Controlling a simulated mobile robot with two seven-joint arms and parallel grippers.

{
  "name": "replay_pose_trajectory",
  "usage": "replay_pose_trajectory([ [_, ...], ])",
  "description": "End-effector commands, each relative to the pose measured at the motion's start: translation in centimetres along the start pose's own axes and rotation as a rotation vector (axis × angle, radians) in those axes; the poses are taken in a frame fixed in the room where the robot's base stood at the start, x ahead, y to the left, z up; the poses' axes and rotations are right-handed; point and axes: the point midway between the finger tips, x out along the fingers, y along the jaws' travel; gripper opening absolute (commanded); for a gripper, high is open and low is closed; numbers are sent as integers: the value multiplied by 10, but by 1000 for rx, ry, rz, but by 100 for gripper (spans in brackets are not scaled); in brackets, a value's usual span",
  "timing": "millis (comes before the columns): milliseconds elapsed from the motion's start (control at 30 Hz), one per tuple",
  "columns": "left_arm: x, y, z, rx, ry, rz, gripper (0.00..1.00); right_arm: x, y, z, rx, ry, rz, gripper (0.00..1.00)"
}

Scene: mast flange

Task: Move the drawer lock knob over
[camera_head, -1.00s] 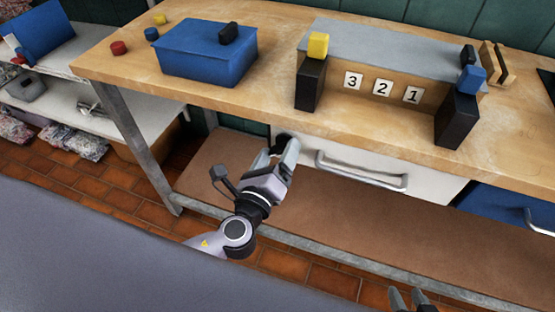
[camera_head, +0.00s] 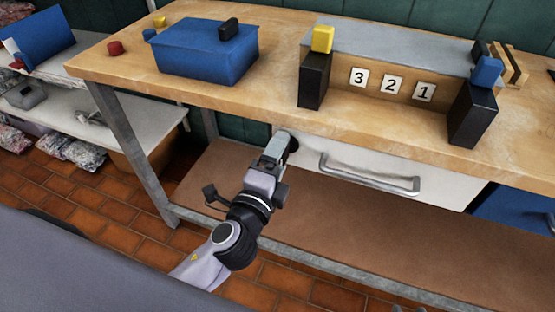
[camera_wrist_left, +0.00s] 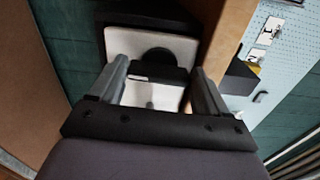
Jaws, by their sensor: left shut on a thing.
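The drawer lock knob (camera_head: 293,144) is dark and sits at the left end of the white drawer front (camera_head: 345,168), under the bench top. My left gripper (camera_head: 277,150) is at the knob and shut on it, covering much of it in the head view. In the left wrist view the knob (camera_wrist_left: 158,57) shows as a dark round shape with a black bar, between the fingertips of my left gripper (camera_wrist_left: 160,74). Which way the knob is turned is hard to tell.
The drawer's metal handle (camera_head: 368,177) is right of the knob. A blue drawer (camera_head: 515,213) is further right. The bench top (camera_head: 270,100) holds a blue box (camera_head: 205,60) and dark posts (camera_head: 314,80). A brown lower shelf (camera_head: 330,220) lies below.

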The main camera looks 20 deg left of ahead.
Motion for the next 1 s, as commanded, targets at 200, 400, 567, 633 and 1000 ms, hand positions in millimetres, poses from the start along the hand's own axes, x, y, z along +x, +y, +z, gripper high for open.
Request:
replay_pose_trajectory([
  [200, 0, 1, 0, -56, -2, 1, 46, 2, 0, 3, 2, 0, 0, 43],
  [400, 0, 0, 0, -72, -2, 1, 46, 2, 0, 4, 2, -2, 1, 43],
  [567, 0, 0, 0, -73, -2, 1, 46, 2, 0, 5, 2, -4, 1, 43],
  [633, 0, 0, 0, -74, -2, 1, 46, 2, 0, 6, 2, -5, 1, 43],
  [1000, 0, 0, 0, -71, -1, 0, 100, 1, 0, 6, 2, -6, 1, 43],
])
